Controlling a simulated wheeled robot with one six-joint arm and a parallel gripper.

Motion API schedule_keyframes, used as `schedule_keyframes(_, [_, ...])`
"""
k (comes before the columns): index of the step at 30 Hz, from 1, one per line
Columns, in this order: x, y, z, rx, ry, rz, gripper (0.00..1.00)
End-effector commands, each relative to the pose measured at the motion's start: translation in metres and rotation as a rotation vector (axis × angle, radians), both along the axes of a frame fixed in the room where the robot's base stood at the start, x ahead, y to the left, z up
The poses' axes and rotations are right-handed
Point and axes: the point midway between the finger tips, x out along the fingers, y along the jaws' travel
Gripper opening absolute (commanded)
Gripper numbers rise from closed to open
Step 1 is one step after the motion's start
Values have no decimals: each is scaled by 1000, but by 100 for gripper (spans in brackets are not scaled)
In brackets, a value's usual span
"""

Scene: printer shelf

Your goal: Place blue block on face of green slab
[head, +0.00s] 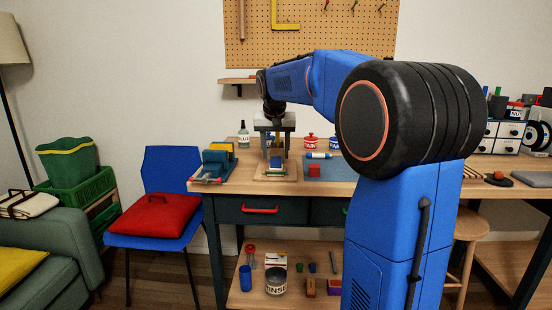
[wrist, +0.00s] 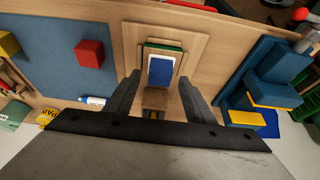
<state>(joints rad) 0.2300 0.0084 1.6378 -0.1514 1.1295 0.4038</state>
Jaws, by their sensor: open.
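The blue block (wrist: 160,71) shows in the wrist view as an upright-looking rectangle with a pale border. It lies ahead of the fingertips, in line with the gap between them. A green strip (wrist: 163,47), apparently the green slab's edge, shows just beyond it with a cream edge around. The blue block appears to be against the slab; the exact contact cannot be told. In the head view the blue block (head: 276,162) is small, on the bench below the gripper. My gripper (wrist: 158,95) is open, its two dark fingers apart with nothing gripped.
A wooden board (head: 268,178) lies under these pieces on the bench. A blue and yellow stepped fixture (head: 218,160) stands to the left.

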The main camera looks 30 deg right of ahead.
Motion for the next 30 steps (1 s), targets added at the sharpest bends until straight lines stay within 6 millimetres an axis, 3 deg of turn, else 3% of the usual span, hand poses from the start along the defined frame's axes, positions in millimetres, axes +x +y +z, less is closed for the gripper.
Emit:
schedule_keyframes(7, [-15, 11, 46, -1, -3, 0, 49])
schedule_keyframes(15, [-26, 18, 75, 0, 0, 1, 49])
schedule_keyframes(26, [-32, 22, 80, 0, 1, 6, 49])
schedule_keyframes(30, [-56, 37, 73, 1, -1, 46, 49])
